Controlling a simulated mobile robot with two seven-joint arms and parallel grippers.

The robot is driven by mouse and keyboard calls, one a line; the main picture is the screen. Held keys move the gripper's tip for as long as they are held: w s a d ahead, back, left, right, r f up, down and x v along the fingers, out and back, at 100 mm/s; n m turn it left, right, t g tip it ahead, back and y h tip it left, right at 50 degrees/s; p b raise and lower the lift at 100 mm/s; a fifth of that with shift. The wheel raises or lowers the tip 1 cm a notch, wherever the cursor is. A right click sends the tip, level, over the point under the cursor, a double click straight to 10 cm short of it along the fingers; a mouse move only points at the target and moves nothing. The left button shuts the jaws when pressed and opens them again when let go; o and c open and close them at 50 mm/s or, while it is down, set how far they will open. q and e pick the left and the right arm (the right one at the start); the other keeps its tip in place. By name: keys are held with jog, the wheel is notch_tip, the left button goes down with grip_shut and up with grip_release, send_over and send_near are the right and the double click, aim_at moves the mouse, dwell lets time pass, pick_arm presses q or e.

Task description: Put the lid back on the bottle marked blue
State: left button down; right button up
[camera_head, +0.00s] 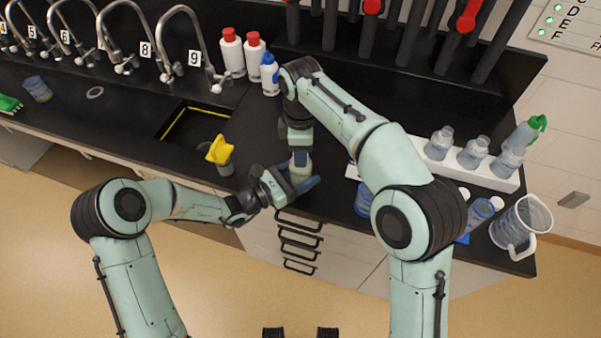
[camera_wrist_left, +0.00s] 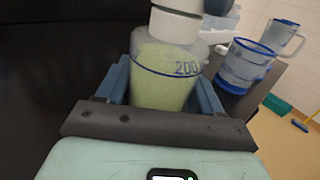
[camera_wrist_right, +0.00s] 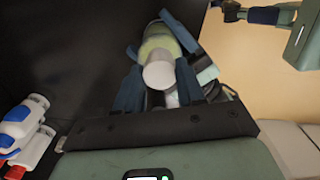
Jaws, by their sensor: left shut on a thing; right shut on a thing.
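A clear bottle (camera_head: 300,171) of pale greenish liquid stands upright at the counter's front edge. In the left wrist view the bottle (camera_wrist_left: 165,78) shows a blue ring and the print 200. My left gripper (camera_head: 298,186) is shut around its body. My right gripper (camera_head: 299,152) comes down from above, shut on a white lid. The lid (camera_wrist_right: 158,75) shows between its fingers in the right wrist view, and at the bottle's mouth in the left wrist view (camera_wrist_left: 174,26). I cannot tell whether the lid is seated or just above the mouth.
A white rack (camera_head: 437,168) with several bottles stands right, one green-topped (camera_head: 523,134). A clear jug (camera_head: 521,224) is at the right end. A blue-marked container (camera_wrist_left: 241,68) stands near the held bottle. White red-capped bottles (camera_head: 232,55), a sink (camera_head: 192,124) and several taps are behind.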

jog(key=m, duration=0.4)
jog(key=shift+m, duration=0.3)
jog(key=m, duration=0.4)
jog(key=shift+m, duration=0.3)
jog(key=m, duration=0.6)
jog(key=shift+m, duration=0.4)
jog(key=m, duration=0.4)
jog(key=shift+m, duration=0.4)
jog(key=m, duration=0.6)
jog(key=shift+f, duration=0.1)
jog(key=o, duration=1.2)
jog(key=shift+c, duration=0.2)
